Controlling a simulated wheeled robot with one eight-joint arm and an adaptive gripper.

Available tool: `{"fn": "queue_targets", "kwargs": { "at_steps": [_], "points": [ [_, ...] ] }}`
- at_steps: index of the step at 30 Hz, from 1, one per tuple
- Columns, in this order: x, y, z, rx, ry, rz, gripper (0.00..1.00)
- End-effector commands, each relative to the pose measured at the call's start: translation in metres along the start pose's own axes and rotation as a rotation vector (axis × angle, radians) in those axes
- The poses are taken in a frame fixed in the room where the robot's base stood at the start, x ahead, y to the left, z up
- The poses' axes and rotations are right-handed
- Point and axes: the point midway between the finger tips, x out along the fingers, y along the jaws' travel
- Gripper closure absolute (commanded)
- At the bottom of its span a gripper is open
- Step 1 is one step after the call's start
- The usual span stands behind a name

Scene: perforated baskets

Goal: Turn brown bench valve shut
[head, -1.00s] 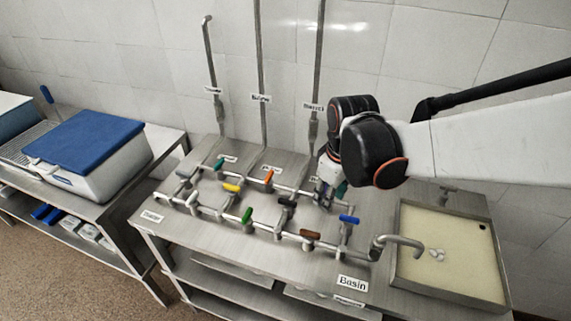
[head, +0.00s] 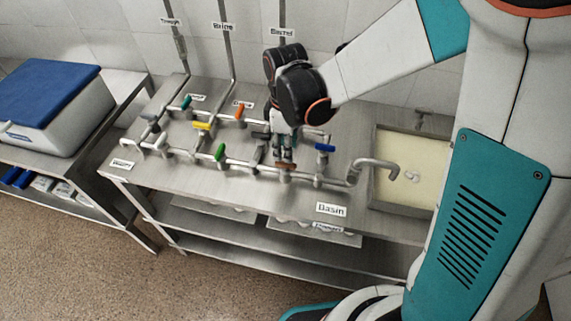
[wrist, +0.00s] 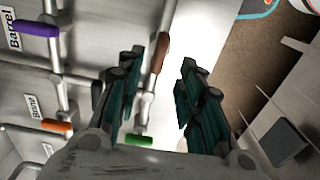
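The brown bench valve (head: 285,167) is on the front pipe run of the steel bench, between the green-handled valve and the blue-handled valve. In the wrist view its brown lever (wrist: 160,52) appears to lie roughly along the pipe. My gripper (head: 284,157) points down just above the valve and partly covers it in the head view. In the wrist view my gripper (wrist: 160,82) is open, its two teal-padded fingers apart. The lever shows between the fingertips, nearer the left finger. I cannot tell whether a finger touches it.
Nearby levers are green (head: 220,152), blue (head: 325,147), yellow (head: 202,125) and orange (head: 239,112). A purple lever (wrist: 36,29) shows in the wrist view. A curved spout (head: 377,165) leads to the basin (head: 400,205) at right. The bench front (head: 225,185) is clear.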

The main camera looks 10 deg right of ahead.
Motion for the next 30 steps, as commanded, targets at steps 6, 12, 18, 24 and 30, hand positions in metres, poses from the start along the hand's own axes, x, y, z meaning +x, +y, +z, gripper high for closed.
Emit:
{"fn": "queue_targets", "kwargs": {
  "at_steps": [6,12,18,24,30],
  "points": [
    [0.038,0.0,0.0,0.001,0.0,0.0,0.66],
    [0.056,0.0,0.0,0.001,0.0,0.0,0.66],
    [0.061,0.0,0.0,0.001,0.0,0.0,0.66],
    [0.06,0.0,0.0,0.001,0.0,0.0,0.66],
    [0.06,0.0,0.0,0.001,0.0,0.0,1.0]
  ]
}}
